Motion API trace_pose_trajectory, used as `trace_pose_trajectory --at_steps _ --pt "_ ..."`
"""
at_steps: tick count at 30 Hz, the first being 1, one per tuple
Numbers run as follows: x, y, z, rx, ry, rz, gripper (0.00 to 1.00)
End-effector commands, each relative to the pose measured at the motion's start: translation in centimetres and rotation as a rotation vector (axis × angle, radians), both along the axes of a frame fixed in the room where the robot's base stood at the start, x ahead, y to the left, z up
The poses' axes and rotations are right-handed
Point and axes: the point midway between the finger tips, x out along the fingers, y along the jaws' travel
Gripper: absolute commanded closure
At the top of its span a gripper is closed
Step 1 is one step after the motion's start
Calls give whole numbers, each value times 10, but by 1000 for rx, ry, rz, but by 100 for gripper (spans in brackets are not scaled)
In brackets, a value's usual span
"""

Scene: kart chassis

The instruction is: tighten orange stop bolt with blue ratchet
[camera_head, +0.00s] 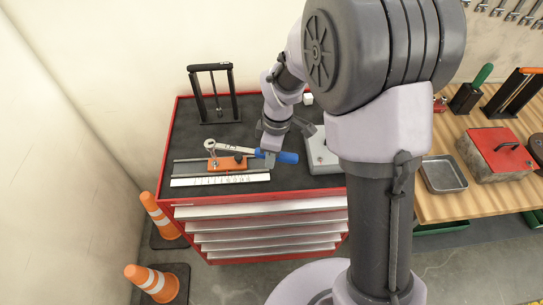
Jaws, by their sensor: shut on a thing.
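The blue ratchet (288,157) has a silver shaft and a round head (210,145) at its left end. My gripper (270,160) points down from above and is shut on the blue handle, near where it meets the shaft. The ratchet lies roughly level, its head over or just behind the left part of the orange stop (222,165). The orange stop sits on a rail fixture on the dark cabinet top, with a dark knob (238,157) on its right part. The bolt itself is too small to make out, and I cannot tell whether the ratchet head is seated on it.
A white ruled strip (220,180) lies in front of the stop. A black frame press (214,90) stands behind. A grey plate (322,155) is close right of the handle. The red cabinet (163,180) has orange cones (158,218) at its left.

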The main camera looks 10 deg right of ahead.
Motion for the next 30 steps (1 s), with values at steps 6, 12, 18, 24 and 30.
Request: trace_pose_trajectory --at_steps 6,12,18,24,30 --pt "0 0 8 0 0 1 100" --pt "0 0 10 0 0 1 100" --pt "0 0 39 0 0 1 100" --pt "0 0 61 -1 0 2 100" --pt "0 0 57 -1 1 1 100"
